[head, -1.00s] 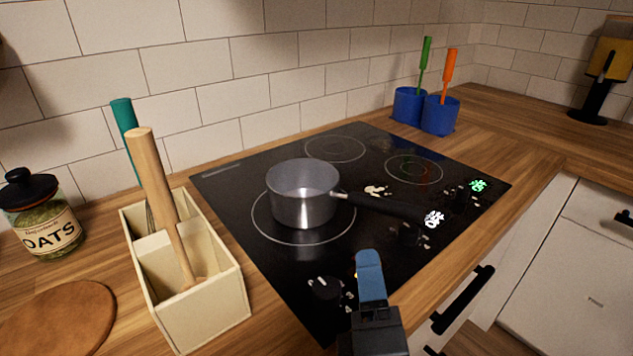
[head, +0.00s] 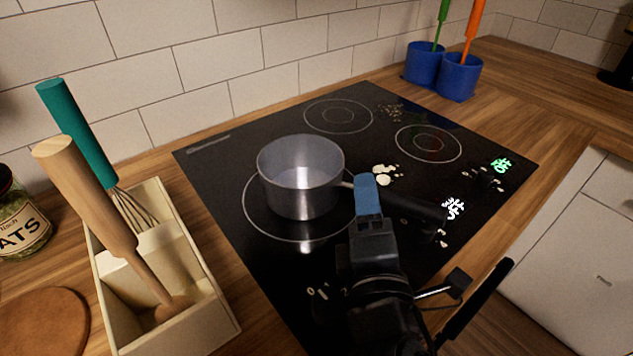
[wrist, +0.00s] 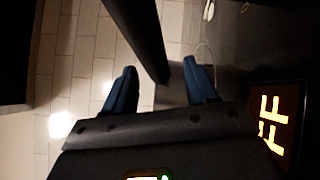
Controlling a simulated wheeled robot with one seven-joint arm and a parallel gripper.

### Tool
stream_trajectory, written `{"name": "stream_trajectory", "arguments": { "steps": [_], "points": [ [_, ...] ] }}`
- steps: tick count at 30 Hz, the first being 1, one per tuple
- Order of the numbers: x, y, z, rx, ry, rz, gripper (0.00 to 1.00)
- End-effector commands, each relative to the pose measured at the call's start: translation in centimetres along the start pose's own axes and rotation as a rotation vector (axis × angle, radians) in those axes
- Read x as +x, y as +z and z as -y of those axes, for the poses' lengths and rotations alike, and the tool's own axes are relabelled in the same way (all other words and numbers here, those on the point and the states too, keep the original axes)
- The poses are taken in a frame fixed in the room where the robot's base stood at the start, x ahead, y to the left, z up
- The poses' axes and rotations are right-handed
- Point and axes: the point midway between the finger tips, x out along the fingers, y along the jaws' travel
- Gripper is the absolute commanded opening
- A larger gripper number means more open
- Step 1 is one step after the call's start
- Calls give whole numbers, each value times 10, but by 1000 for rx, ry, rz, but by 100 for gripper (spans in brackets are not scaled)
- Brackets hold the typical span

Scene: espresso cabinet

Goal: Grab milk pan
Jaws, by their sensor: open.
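The milk pan (head: 300,180) is a silver saucepan standing upright on the front left ring of the black cooktop. Its black handle (head: 415,209) points right, towards the front edge. My gripper (head: 367,190) is in front of the pan's right side, with a blue finger overlapping the near part of the handle in the head view. The other finger is hidden there. In the wrist view my gripper (wrist: 160,80) shows two blue fingers spread apart, with a dark bar running between them in the picture. I cannot tell whether either finger touches the handle.
A cream utensil box (head: 205,310) with a wooden tool and a teal whisk stands left of the cooktop (head: 230,160). Blue pots (head: 460,78) stand at the back right. A black drawer handle (head: 478,308) juts out at the front. The cooktop's back is clear.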

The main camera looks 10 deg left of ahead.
Motion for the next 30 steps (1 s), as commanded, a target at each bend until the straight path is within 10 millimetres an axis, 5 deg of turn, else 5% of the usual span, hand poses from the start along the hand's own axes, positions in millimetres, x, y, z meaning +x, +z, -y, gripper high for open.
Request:
{"name": "stream_trajectory", "arguments": {
  "steps": [9,18,30],
  "points": [
    [41,2,-3,0,0,0,57],
    [44,2,-2,1,0,0,56],
    [44,2,-2,1,0,0,18]
  ]
}}
